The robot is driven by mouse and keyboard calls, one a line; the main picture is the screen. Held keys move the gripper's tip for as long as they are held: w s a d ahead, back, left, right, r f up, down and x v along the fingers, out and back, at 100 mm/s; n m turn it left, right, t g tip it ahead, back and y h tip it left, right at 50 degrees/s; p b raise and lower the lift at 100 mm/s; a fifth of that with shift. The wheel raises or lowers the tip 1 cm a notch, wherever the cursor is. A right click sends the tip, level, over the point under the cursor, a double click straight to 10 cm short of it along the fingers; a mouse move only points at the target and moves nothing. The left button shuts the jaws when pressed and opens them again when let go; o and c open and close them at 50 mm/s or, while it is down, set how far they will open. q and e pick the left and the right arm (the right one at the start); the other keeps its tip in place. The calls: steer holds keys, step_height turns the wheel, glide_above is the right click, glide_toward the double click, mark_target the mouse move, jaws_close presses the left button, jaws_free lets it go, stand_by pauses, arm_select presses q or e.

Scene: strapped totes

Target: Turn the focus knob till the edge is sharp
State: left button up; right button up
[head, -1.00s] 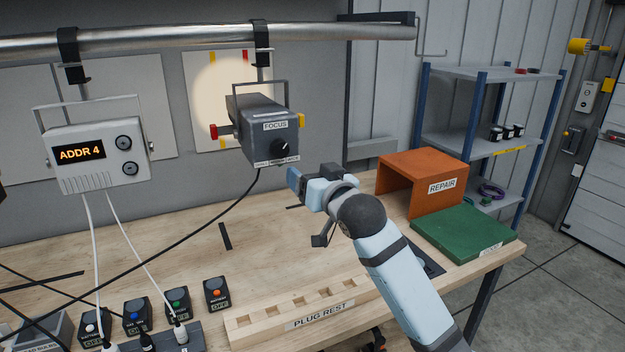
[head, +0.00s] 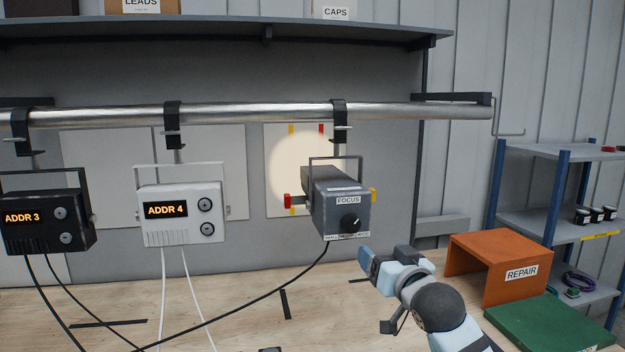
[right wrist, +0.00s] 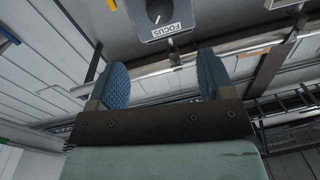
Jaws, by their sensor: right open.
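The grey lamp (head: 335,205) labelled FOCUS hangs by a yoke and clamp from the metal pipe. Its black focus knob (head: 350,222) with a white pointer mark is on its front face. A bright round pool of light (head: 295,165) falls on the white panel behind it; its edge looks soft. My right gripper (head: 378,262) is below and to the right of the knob, apart from it. The right wrist view shows the gripper (right wrist: 163,85) with its two blue pads wide apart and nothing between them. The knob (right wrist: 155,18) lies beyond the fingertips there. My left gripper is not in view.
Lamps marked ADDR 4 (head: 182,212) and ADDR 3 (head: 45,222) hang to the left, with cables trailing to the bench. An orange REPAIR box (head: 500,265) and a green mat (head: 545,325) sit to the right. The pipe (head: 250,113) runs above.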

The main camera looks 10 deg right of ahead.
mark_target(352, 226)
steer(key=w+a+f+n+t+h+b, duration=0.1)
steer(key=a+f+n+t+h+b, duration=0.1)
steer(key=n, duration=1.5)
steer(key=w+a+f+n+t+h+b, duration=0.1)
steer(key=f+n+t+h+b, duration=0.15)
steer(key=n, duration=1.35)
steer(key=shift+g, duration=0.25)
steer(key=p+x, duration=0.2)
steer(key=x, duration=1.1)
steer(key=shift+a+p, duration=0.15)
steer(key=shift+p, duration=0.15)
